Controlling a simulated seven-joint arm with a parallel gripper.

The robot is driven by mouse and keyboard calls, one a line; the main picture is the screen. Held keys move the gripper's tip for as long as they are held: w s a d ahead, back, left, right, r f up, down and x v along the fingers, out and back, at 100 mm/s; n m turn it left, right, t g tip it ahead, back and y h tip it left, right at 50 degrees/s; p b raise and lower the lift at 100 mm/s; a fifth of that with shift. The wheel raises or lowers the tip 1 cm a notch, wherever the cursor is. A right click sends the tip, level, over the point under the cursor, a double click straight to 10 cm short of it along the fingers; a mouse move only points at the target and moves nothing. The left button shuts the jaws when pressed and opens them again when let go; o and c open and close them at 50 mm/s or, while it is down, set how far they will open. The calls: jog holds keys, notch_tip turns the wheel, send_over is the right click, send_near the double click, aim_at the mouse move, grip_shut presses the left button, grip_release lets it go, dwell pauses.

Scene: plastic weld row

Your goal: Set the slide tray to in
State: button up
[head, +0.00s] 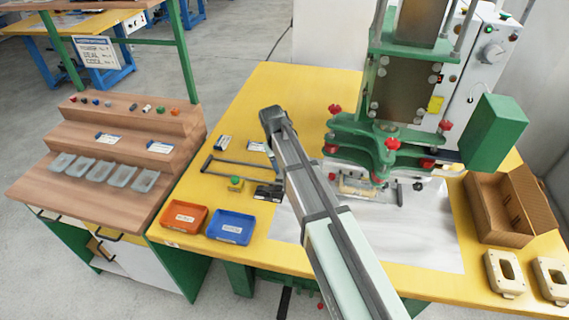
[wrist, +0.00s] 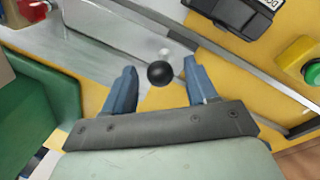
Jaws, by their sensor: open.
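My gripper (wrist: 161,68) is open in the wrist view, its two blue fingers spread. A black ball knob (wrist: 161,74) shows between the fingertips, with a gap on each side; its height relative to them is hard to tell. The knob seems to sit at the edge of a pale metal plate (wrist: 110,35), probably the slide tray, beside a dark rail (wrist: 235,62). In the head view, a pale fixture (head: 357,187) sits under the green press (head: 385,145). My arm hides the gripper and knob there, so how far the tray is in cannot be told.
A green button on a yellow base (head: 236,184) and a black labelled block (head: 269,192) lie left of my arm. An orange bin (head: 185,217) and a blue bin (head: 231,227) stand at the front left. A cardboard box (head: 487,205) and beige housings (head: 503,273) are at right.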

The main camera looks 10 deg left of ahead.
jog(key=shift+c, duration=0.2)
grip_shut()
dwell(0.3)
jog(key=shift+d, duration=2.15)
jog(key=shift+o, duration=0.2)
grip_release()
jog(key=shift+r, duration=0.1)
